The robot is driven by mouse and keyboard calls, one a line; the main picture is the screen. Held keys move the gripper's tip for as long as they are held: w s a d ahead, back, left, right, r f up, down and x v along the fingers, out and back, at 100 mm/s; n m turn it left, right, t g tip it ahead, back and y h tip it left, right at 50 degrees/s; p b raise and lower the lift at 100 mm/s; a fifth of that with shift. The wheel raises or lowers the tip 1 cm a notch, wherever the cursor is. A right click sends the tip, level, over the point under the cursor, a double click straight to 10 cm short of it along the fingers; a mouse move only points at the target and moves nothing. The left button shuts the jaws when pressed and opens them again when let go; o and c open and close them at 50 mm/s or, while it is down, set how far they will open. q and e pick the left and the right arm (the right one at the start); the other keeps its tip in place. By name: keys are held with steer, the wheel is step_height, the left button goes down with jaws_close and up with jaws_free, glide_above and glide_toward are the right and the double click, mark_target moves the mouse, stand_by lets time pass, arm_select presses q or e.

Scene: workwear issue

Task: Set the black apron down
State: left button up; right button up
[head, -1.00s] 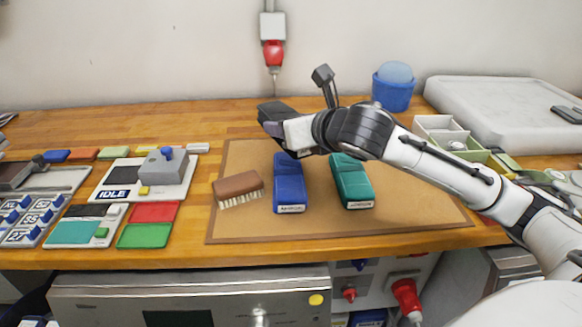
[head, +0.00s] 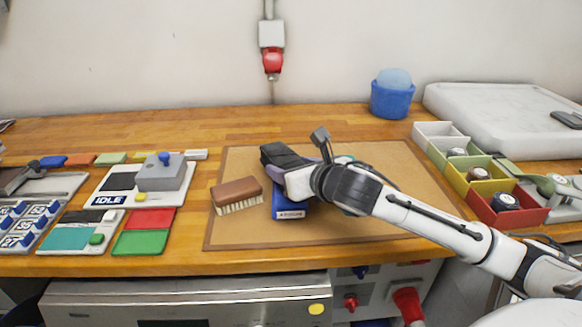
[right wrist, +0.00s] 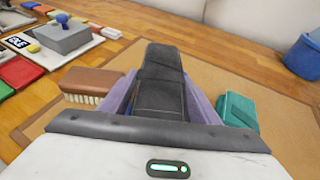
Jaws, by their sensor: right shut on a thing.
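The black apron (head: 282,157) is a folded dark bundle. My right gripper (head: 290,168) is shut on it over the brown mat (head: 400,160). In the right wrist view the apron (right wrist: 160,75) lies between the two purple fingers. A labelled blue folded piece (head: 290,212) is just below and in front, mostly covered by the gripper; I cannot tell whether the apron touches it. My left gripper is not in view.
A brown brush (head: 237,193) lies left of the apron. A teal folded piece (right wrist: 238,110) lies to the right, mostly hidden by my arm in the head view. Coloured bins (head: 482,188) and a blue tub (head: 392,98) stand right. The mat's right part is clear.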

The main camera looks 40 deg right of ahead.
steer(key=o, duration=1.2)
steer(key=shift+f, duration=0.1)
steer(key=shift+s+r, duration=0.2)
steer(key=shift+r, duration=0.05)
steer(key=p+v, duration=0.5)
steer(key=v, duration=0.6)
steer(key=shift+s, duration=0.25)
steer(key=shift+r, duration=0.15)
steer(key=shift+s, duration=0.1)
